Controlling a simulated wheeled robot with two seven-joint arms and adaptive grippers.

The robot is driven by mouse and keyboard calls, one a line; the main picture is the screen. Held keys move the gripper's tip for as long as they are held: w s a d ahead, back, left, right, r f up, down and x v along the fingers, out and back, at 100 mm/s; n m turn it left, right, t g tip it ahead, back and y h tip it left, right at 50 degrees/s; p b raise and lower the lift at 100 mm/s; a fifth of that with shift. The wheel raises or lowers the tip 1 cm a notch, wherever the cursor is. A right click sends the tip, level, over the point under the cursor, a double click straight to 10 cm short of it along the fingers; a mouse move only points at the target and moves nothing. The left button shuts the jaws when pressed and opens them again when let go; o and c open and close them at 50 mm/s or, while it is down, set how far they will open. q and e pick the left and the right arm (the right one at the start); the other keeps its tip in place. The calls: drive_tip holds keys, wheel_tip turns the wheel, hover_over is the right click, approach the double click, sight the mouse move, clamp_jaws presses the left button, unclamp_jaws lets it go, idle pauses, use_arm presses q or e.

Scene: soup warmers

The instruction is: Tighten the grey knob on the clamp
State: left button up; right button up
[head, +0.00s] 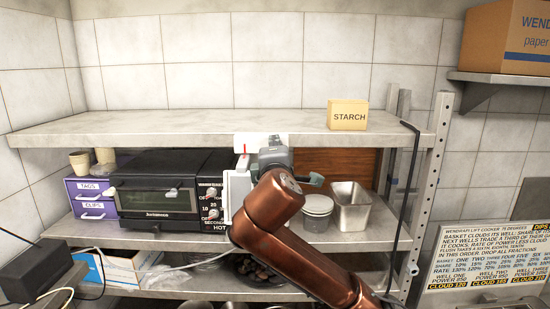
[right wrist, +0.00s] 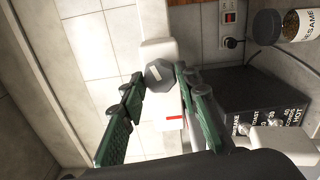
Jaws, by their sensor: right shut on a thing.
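The white clamp (head: 238,190) is on the front edge of the upper shelf, with a small red mark near its top. In the right wrist view, the clamp's white body (right wrist: 157,27) runs down the middle. The grey knob (right wrist: 160,73) is a faceted dark grey piece between the two green fingers of my right gripper (right wrist: 160,79). Those fingers are shut on the knob's sides. In the head view, my right gripper (head: 272,155) is at the shelf edge, and my copper arm hides part of the clamp. My left gripper is in neither view.
A STARCH box (head: 348,115) sits on the upper shelf (head: 200,127). A black cable (head: 405,210) hangs by the right post.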

drive_tip(key=shift+f+m+b, duration=0.15)
drive_tip(key=shift+m+b, duration=0.25)
drive_tip(key=shift+m, duration=0.55)
drive_tip(key=shift+f+m+b, duration=0.1)
drive_tip(key=shift+m+b, duration=0.3)
drive_tip(key=shift+m, duration=0.55)
drive_tip(key=o, duration=1.2)
drive_tip(key=shift+s+d+r, duration=0.1)
drive_tip(key=shift+s+d, duration=0.05)
drive_tip(key=shift+s, duration=0.05)
drive_tip(key=shift+c, duration=0.2)
drive_tip(key=shift+w, duration=0.1)
drive_tip(key=s, duration=1.2)
